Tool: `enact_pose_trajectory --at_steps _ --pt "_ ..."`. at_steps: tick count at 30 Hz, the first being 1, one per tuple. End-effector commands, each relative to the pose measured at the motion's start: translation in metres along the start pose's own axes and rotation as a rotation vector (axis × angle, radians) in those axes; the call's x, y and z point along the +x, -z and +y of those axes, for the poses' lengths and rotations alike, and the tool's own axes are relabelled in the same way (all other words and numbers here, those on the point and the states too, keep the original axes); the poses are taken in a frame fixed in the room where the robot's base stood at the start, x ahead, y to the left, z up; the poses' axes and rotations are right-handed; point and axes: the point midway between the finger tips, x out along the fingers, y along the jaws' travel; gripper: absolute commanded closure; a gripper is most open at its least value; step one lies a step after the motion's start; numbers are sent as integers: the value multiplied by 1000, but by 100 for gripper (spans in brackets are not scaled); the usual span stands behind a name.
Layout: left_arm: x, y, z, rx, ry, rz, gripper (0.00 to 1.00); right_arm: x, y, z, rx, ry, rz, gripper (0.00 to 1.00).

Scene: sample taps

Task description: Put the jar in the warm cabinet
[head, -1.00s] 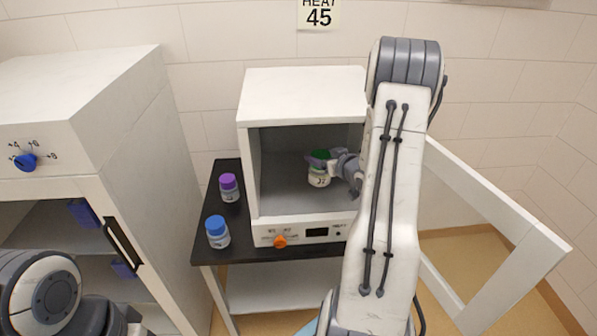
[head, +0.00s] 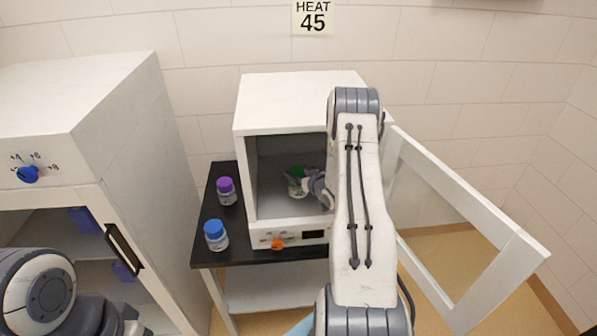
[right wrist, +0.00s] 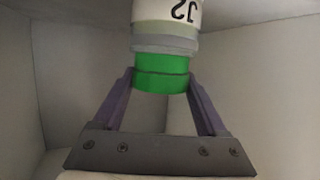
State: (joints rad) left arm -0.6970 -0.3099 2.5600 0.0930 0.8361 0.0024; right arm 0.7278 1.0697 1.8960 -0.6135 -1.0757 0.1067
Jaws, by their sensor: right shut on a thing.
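The jar (head: 295,191), pale with a green lid, is inside the white warm cabinet (head: 300,88), under the HEAT 45 sign. In the right wrist view the jar (right wrist: 163,35) shows its green lid and the label "J2", upside down in the picture. My right gripper (head: 300,178) reaches in through the open front and is shut on the jar at its lid; its fingers (right wrist: 162,88) lie on both sides of the lid. Whether the jar touches the cabinet floor I cannot tell. My left gripper is out of view.
The cabinet door (head: 455,225) stands wide open to the right. A purple-lidded jar (head: 227,191) and a blue-lidded jar (head: 216,235) stand on the black table (head: 209,200) left of the cabinet. A larger white cabinet (head: 120,110) with a blue knob is at the left.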

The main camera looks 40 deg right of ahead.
Motion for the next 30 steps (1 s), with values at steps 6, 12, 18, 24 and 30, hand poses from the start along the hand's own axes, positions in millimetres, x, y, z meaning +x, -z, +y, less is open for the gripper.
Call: enact_pose_trajectory --at_steps 6,12,18,24,30 --pt "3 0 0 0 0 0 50 1 -3 0 0 0 -1 18" --pt "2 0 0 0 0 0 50 0 -2 0 0 1 -1 0" --pt "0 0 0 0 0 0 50 -2 1 0 1 0 -1 0" --pt "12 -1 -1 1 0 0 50 -33 -2 1 1 -2 -1 0" --pt "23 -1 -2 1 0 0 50 -78 -2 2 0 -4 0 0"
